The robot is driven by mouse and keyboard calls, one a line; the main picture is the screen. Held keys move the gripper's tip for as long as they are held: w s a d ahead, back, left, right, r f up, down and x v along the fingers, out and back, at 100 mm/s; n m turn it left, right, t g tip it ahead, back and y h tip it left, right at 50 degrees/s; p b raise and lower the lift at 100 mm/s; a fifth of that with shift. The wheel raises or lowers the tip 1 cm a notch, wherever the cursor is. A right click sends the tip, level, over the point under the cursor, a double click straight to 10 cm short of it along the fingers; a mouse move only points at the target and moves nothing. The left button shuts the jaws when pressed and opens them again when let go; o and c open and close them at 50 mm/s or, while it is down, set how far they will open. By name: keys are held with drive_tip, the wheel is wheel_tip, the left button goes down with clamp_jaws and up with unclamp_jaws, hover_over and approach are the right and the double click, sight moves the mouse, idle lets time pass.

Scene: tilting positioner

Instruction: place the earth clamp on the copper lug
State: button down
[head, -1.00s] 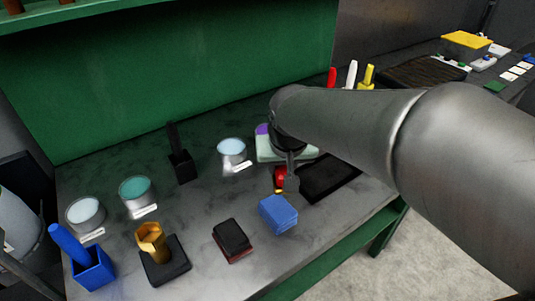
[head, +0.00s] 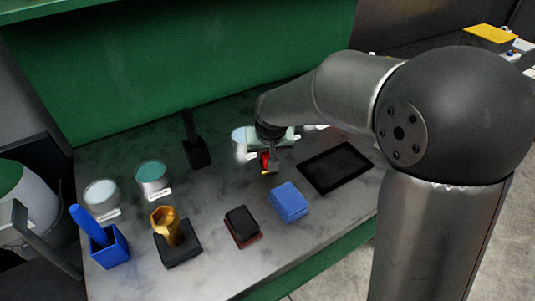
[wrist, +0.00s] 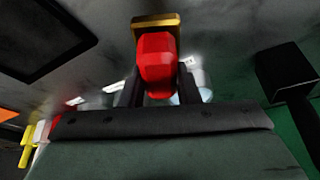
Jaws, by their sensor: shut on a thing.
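The earth clamp has a red body (wrist: 157,62) and a gold-coloured end (wrist: 155,20). My gripper (wrist: 158,85) is shut on the red body, with dark fingers on both sides, in the wrist view. In the head view the clamp (head: 265,163) hangs under my gripper (head: 268,148), above the bench in front of a pale green block. A gold-coloured hexagonal piece (head: 167,224) stands on a black base (head: 180,252) at the front left, well apart from my gripper. I cannot tell whether it is the copper lug.
A blue block (head: 289,202) and a black-and-red block (head: 242,226) lie at the bench front. A flat black tray (head: 335,167) lies right of my gripper. Round tins (head: 152,176), a black upright holder (head: 195,150) and a blue holder (head: 108,247) stand left.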

drive_tip(key=shift+w+a+f, duration=0.15)
drive_tip(key=shift+w+f, duration=0.25)
drive_tip(key=shift+f, duration=1.55)
drive_tip(key=shift+f, duration=0.25)
drive_tip(key=c, duration=1.1)
unclamp_jaws()
drive_tip(key=shift+r, duration=0.5)
drive_tip(key=v, duration=1.1)
drive_tip(key=shift+s+r, duration=0.15)
drive_tip(key=shift+s, duration=0.2)
